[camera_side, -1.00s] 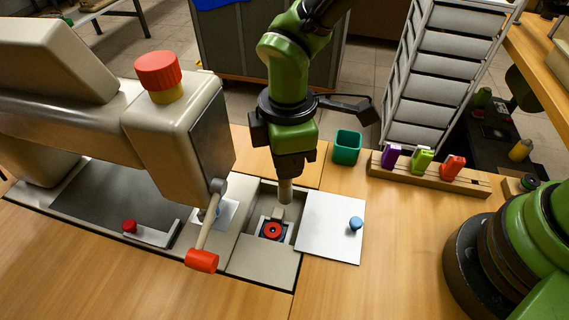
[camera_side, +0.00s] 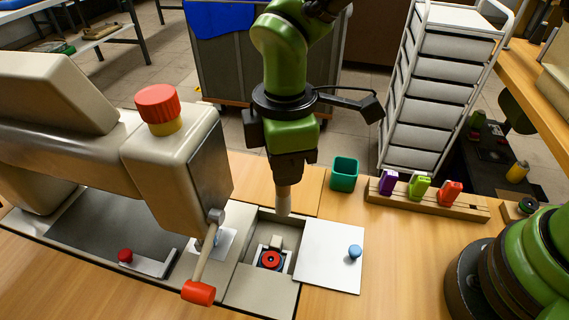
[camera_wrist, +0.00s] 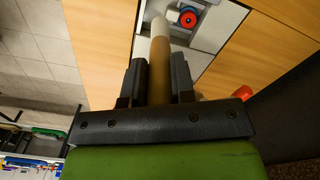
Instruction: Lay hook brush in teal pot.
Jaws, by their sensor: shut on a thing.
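My gripper (camera_side: 286,180) is shut on the hook brush (camera_side: 283,203), which hangs down with its pale end lowest. In the wrist view the brush (camera_wrist: 160,48) runs out between the two dark fingers (camera_wrist: 158,78). The brush end appears over the back of the open compartment in the machine bed (camera_side: 262,287); I cannot tell its exact height. The teal pot (camera_side: 344,176) stands on the table to the right of the gripper, apart from the brush. Its floor is hidden.
A red-ringed bobbin part (camera_side: 270,260) sits in the open compartment. A white plate (camera_side: 325,268) with a blue knob lies beside it. The sewing machine head (camera_side: 170,150) stands left. A wooden rack (camera_side: 450,206) holds purple, green and red pieces right of the pot.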

